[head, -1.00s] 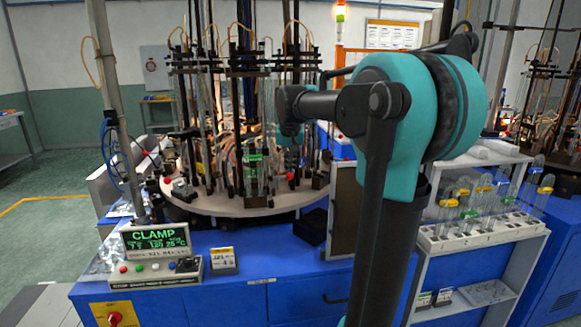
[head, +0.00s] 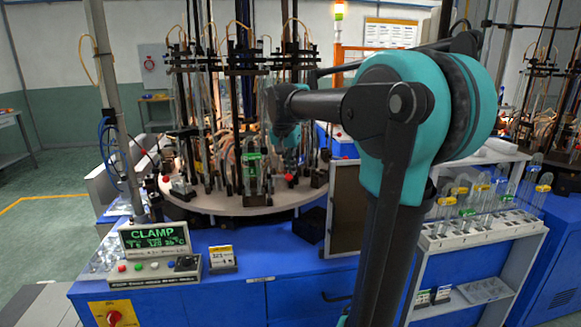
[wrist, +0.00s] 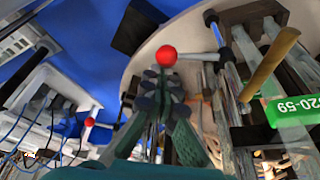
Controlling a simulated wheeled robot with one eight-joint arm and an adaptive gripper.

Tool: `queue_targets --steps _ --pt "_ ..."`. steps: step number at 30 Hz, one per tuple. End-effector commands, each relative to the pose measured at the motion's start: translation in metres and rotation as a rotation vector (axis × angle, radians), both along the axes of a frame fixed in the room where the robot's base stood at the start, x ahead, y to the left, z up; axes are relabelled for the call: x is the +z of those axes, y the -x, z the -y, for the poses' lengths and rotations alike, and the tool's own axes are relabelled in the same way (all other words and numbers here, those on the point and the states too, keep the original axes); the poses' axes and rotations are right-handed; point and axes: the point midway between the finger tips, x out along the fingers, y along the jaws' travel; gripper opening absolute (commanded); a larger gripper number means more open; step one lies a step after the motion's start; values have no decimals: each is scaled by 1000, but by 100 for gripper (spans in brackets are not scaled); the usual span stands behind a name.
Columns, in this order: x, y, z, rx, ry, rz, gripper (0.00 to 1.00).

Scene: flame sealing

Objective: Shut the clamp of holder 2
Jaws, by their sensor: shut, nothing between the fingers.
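In the wrist view my gripper (wrist: 162,82) is shut and empty, its dark fingertips together. A red ball knob (wrist: 166,56) on a thin metal rod is just beyond the tips; I cannot tell whether they touch. A holder with a green tag (wrist: 295,110) reading "20-59" is at the right, with glass tubes. In the head view the red knob (head: 291,177) is low on the front of the round table, right of a green-tagged holder (head: 253,160). My wrist is above it, and the fingertips are hard to make out. No holder number is readable.
The round pale table (head: 225,203) carries several holders with tall rods and tubes. A second red knob (wrist: 89,122) shows in the wrist view. A control box (head: 155,240) reading "CLAMP" stands front left. A tube rack (head: 480,232) stands at the right.

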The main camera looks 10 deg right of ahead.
Motion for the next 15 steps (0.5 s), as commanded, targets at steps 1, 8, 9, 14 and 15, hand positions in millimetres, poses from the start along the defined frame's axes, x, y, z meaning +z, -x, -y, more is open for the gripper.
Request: queue_targets --steps 1,8,9,14,15 --pt "0 3 -2 -40 2 0 0" --pt "0 18 -7 -259 1 -1 0" --pt "0 21 -8 -297 2 0 0" --pt "0 30 -13 -450 1 -1 0" --pt "0 32 -15 -487 1 0 0"
